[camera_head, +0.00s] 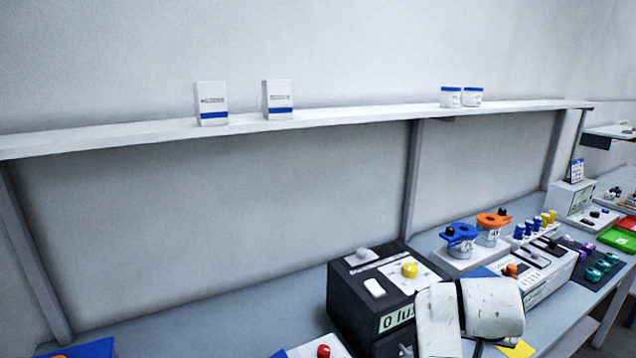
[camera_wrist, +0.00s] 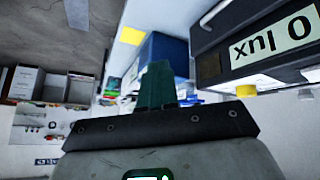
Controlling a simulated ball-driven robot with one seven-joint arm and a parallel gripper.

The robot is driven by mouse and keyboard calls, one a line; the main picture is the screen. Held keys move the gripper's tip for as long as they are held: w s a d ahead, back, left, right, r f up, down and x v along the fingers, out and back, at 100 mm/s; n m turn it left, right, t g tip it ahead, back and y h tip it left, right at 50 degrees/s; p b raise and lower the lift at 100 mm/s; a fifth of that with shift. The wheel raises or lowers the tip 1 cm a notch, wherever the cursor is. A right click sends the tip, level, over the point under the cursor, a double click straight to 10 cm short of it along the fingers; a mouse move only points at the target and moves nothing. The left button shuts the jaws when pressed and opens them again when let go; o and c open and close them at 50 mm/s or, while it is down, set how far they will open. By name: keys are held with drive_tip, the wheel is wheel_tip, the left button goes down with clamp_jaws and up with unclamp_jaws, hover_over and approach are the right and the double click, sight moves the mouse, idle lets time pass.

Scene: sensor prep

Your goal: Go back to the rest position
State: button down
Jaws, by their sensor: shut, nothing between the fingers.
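My gripper (camera_wrist: 157,72) shows in the wrist view as two dark green fingers pressed together, shut and empty. Behind the fingers is a dark plate with several bolts. In the head view, white links of my arm rise at the lower right, in front of the black box with the "0 lux" display (camera_head: 396,319); the fingers are hidden there. In the wrist view the same black box (camera_wrist: 207,69) is tilted at the upper right, to the right of my gripper and apart from the fingers.
Right of the black box are a blue-topped pot (camera_head: 460,238), an orange-topped pot (camera_head: 491,228) and a white instrument (camera_head: 540,265). The bench at left is mostly clear.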

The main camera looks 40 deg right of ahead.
drive_tip(key=a+f+n+t+y+b, duration=0.1)
drive_tip(key=a+f+n+y, duration=0.2)
drive_tip(key=a+f+n, duration=0.8)
drive_tip(key=s+a+f+y, duration=0.2)
drive_tip(key=a+f, duration=0.3)
drive_tip(key=a, duration=0.3)
drive_tip(key=s+a+f+n+g+y, duration=0.1)
drive_tip(key=s+a+f+y, duration=0.1)
drive_tip(key=s+a+f, duration=0.3)
drive_tip(key=a+f, duration=0.1)
drive_tip(key=a, duration=0.2)
drive_tip(key=shift+s+b, duration=0.2)
drive_tip(key=shift+b, duration=0.15)
drive_tip(key=c, duration=1.8)
unclamp_jaws()
drive_tip(key=shift+f, duration=0.1)
